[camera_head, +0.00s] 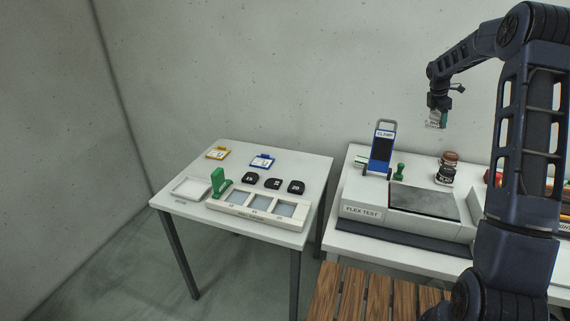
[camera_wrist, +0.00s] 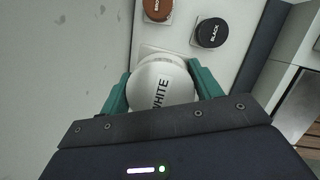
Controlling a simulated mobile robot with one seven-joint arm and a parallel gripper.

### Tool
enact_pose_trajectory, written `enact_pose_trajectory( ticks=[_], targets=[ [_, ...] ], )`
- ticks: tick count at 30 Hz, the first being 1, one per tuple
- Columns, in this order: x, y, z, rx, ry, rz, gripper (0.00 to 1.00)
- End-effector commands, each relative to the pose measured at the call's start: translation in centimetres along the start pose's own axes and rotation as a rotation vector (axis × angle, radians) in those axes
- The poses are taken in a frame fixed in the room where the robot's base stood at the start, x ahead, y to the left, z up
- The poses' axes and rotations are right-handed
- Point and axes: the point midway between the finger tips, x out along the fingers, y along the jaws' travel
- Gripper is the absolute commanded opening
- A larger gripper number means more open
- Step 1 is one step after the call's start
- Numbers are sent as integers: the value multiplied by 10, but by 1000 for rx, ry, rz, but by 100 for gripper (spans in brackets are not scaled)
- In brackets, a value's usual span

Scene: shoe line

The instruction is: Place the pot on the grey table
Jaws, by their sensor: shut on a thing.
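My gripper (camera_head: 437,108) is raised above the back of the right-hand table. In the wrist view its two green fingers (camera_wrist: 161,92) are shut on a round white pot (camera_wrist: 158,80) marked "WHITE". The pot also shows small under my gripper in the head view (camera_head: 435,119). The grey table (camera_head: 315,180) stands to the left, well apart from my gripper. On it are a white tray, a holder with several grey pads, a green stamp-like piece, black labelled pieces, and yellow and blue tags.
A black-labelled pot (camera_wrist: 211,32) and a brown-lidded pot (camera_wrist: 158,9) stand on the right-hand table. That table also holds the flex test unit (camera_head: 365,213), a blue clamp (camera_head: 381,150) and a green stamp (camera_head: 399,171). A wooden slatted surface (camera_head: 365,297) lies in front.

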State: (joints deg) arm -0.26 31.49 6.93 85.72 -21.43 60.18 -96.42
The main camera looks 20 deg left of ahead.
Motion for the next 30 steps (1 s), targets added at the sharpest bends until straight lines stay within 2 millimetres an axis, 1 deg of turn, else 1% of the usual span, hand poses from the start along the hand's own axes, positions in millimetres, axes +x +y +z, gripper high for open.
enact_pose_trajectory(
  ticks=[2, 5, 8, 12, 14, 15, 17, 18, 23, 24, 26, 27, 29, 30],
  targets=[
    [-2, 7, -10, -17, 0, 6, 15],
    [-5, 20, -29, -52, -1, 16, 15],
    [-10, 38, -59, -105, -1, 30, 15],
    [-18, 63, -108, -187, -1, 52, 15],
    [-23, 73, -129, -222, -2, 63, 15],
    [-25, 80, -144, -247, -2, 69, 15],
    [-28, 88, -165, -282, -3, 78, 15],
    [-31, 94, -180, -304, -3, 85, 15],
    [-42, 113, -239, -395, -3, 110, 15],
    [-45, 117, -255, -418, -3, 117, 15],
    [-48, 122, -278, -451, -2, 126, 15],
    [-51, 125, -293, -473, -2, 132, 15],
    [-55, 130, -316, -506, -3, 141, 15],
    [-57, 132, -331, -528, -3, 147, 15]
  ],
)
